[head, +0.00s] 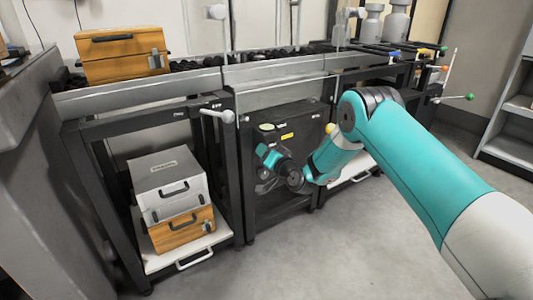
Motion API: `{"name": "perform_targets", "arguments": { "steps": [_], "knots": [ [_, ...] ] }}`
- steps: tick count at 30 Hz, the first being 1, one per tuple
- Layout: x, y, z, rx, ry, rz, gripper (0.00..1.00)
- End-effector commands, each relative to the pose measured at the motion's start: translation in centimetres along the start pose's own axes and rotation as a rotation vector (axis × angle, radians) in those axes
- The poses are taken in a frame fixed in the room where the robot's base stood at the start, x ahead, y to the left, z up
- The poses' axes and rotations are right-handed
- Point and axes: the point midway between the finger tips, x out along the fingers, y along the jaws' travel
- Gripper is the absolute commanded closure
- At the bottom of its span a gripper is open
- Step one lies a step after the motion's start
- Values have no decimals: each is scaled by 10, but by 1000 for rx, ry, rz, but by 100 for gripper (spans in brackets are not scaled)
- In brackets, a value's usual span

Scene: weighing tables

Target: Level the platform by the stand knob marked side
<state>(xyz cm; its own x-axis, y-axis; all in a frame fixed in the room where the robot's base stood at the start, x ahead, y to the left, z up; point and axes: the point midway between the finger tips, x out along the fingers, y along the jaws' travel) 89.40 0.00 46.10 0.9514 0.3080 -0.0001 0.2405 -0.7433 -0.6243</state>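My teal arm reaches from the right edge toward the black cabinet (305,122) under the middle bench. My gripper (263,186) appears as a small dark shape at the wrist's end, against the cabinet front; its fingers are not clear. A white round knob (228,116) on a short rod sticks out from the front rail of the left stand (140,125). Small labels (210,106) on that rail are too small to read surely. A green knob (470,97) sits on a rod at the right stand. I cannot tell which knob is marked side. My gripper is apart from both knobs.
Wooden drawer boxes (124,52) stand on the left bench top. A grey case (168,182) sits on a wooden box (183,230) on the low white shelf (178,260). Grey weights (396,22) stand at back right. The floor in front (320,250) is clear.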

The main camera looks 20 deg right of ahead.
Motion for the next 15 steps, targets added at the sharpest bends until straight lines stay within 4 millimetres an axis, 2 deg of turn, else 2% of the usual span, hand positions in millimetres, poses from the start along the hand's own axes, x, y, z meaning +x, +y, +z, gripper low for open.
{"name": "perform_targets", "arguments": {
  "steps": [8,15],
  "knots": [
    [0,1,1,-25,0,0,86],
    [0,1,2,-143,0,-1,86]
  ]
}}
